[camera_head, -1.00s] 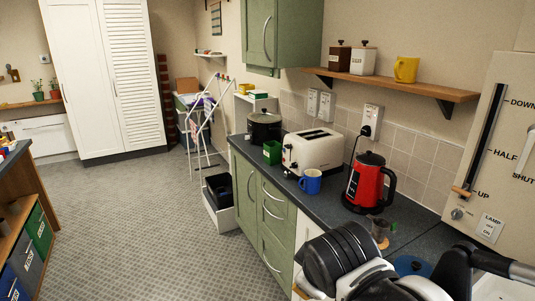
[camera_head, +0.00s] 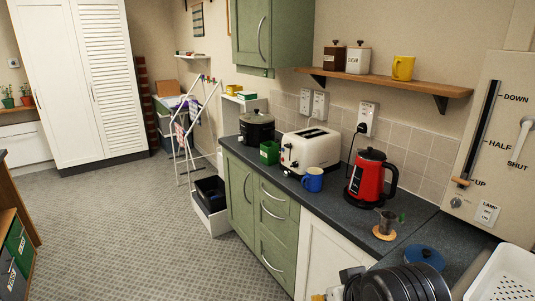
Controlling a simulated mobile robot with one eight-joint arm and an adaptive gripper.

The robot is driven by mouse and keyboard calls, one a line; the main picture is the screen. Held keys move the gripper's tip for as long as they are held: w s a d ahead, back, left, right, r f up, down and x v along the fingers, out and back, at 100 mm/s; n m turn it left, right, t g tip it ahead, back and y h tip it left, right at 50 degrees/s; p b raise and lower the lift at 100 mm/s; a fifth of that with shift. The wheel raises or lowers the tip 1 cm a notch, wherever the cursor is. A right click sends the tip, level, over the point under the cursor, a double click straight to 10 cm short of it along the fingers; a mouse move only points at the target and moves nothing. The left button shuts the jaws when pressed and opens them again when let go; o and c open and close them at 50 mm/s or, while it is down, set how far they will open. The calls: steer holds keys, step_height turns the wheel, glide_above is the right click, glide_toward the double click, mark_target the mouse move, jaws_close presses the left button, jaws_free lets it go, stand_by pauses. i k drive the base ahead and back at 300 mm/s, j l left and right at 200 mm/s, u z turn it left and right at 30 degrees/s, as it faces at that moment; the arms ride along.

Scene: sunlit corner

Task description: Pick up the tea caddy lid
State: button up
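Two lidded canisters stand side by side on the wooden wall shelf. One is a dark brown canister (camera_head: 335,58) and the other is a white canister (camera_head: 358,61). Each has a lid with a small dark knob, and both lids appear seated on top. Their labels are too small to read with certainty, so I cannot tell which one is the tea caddy. My black ribbed arm part is at the bottom edge, well below and in front of the shelf. Small dark and pale parts beside it may belong to my gripper (camera_head: 347,284), but its fingers are not clear.
A yellow mug (camera_head: 403,68) stands right of the canisters on the shelf (camera_head: 430,90). Below, the counter holds a toaster (camera_head: 310,149), blue mug (camera_head: 313,180), red kettle (camera_head: 369,180), small cup (camera_head: 386,222) and round blue object (camera_head: 424,257).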

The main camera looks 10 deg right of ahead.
mark_target(269, 149)
steer(key=i+j, duration=0.3)
steer(key=i+j+z, duration=0.15)
steer(key=i+j, duration=0.15)
steer(key=j, duration=0.15)
steer(key=i+j, duration=0.25)
steer(key=j, duration=0.15)
steer(key=i+j+z, duration=0.15)
steer(key=i+j, duration=0.15)
steer(key=i+z, duration=0.1)
steer(key=i, duration=0.5)
steer(key=i+j+z, duration=0.15)
steer(key=i, duration=0.4)
steer(key=i+j+z, duration=0.1)
steer(key=i, duration=0.45)
steer(key=i+l, duration=0.2)
